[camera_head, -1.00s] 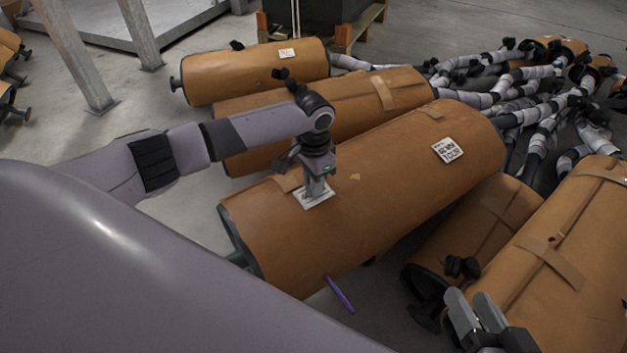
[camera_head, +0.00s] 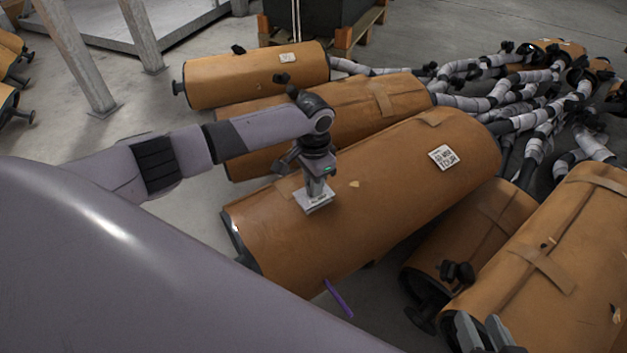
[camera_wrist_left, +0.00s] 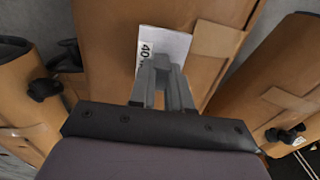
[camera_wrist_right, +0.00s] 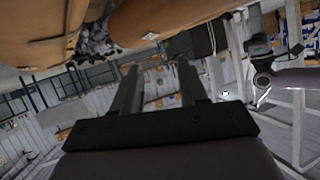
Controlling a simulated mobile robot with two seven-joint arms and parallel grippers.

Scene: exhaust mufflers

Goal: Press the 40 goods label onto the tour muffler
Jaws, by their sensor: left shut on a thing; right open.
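The tour muffler (camera_head: 385,195) is a large cylinder in brown wrapping, lying in the middle of the head view. A white tag reading TOUR (camera_head: 444,157) is on its right part. My left gripper (camera_head: 316,190) is shut on the small white 40 goods label (camera_head: 313,202) and holds it at the muffler's upper left surface. I cannot tell whether the label touches the wrapping. In the left wrist view the label (camera_wrist_left: 172,45) shows the number 40 beyond the fingertips. My right gripper (camera_head: 482,332) is open and empty at the bottom right; its fingers (camera_wrist_right: 158,80) are apart.
More wrapped mufflers lie behind (camera_head: 255,75) and at the right (camera_head: 560,260). Grey and black pipes (camera_head: 530,100) crowd the upper right. A purple strip (camera_head: 338,297) is at the tour muffler's lower edge. Bare floor (camera_head: 120,120) shows at the upper left.

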